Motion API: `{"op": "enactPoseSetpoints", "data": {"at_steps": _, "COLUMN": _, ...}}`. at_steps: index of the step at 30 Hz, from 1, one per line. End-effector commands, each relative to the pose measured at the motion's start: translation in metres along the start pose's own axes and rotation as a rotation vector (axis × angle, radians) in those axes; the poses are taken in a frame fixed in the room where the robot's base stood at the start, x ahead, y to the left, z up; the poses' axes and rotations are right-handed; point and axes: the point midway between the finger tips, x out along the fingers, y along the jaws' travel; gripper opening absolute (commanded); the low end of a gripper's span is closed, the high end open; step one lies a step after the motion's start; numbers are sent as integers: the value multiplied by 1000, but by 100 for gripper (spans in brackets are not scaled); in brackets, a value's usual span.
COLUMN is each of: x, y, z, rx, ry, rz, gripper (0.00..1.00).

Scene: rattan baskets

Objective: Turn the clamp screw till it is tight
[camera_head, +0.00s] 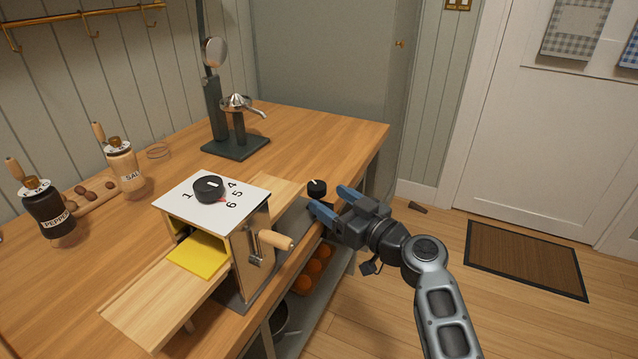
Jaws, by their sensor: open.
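A small black knob (316,187) with a white mark stands at the front edge of the table, beside the dark base plate; it looks like the clamp screw's head. My gripper (326,197) is open, with its two blue fingers pointing at the knob from the right. The fingertips are close to the knob, and I cannot tell whether they touch it. The lower part of the screw is hidden behind the near finger. The cheese-slicer-like box (212,200) stands left of it, with a black numbered dial (209,189) on its white top and a wooden crank handle (276,241) on its side.
A yellow slab (203,252) lies in the box's opening above a wooden board (150,305). A citrus press (236,145) stands at the back. Pepper (50,212) and salt (124,170) mills stand at left. Oranges (313,268) lie on a shelf below. Floor at right is mostly clear.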

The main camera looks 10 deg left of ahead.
Motion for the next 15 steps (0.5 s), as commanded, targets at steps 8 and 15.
{"op": "enactPoseSetpoints", "data": {"at_steps": 8, "x": 40, "y": 0, "z": -1, "rx": 2, "ry": 0, "rz": -1, "gripper": 69}}
{"op": "enactPoseSetpoints", "data": {"at_steps": 15, "x": 67, "y": 0, "z": 0, "rx": 1, "ry": -1, "rz": 1, "gripper": 69}}
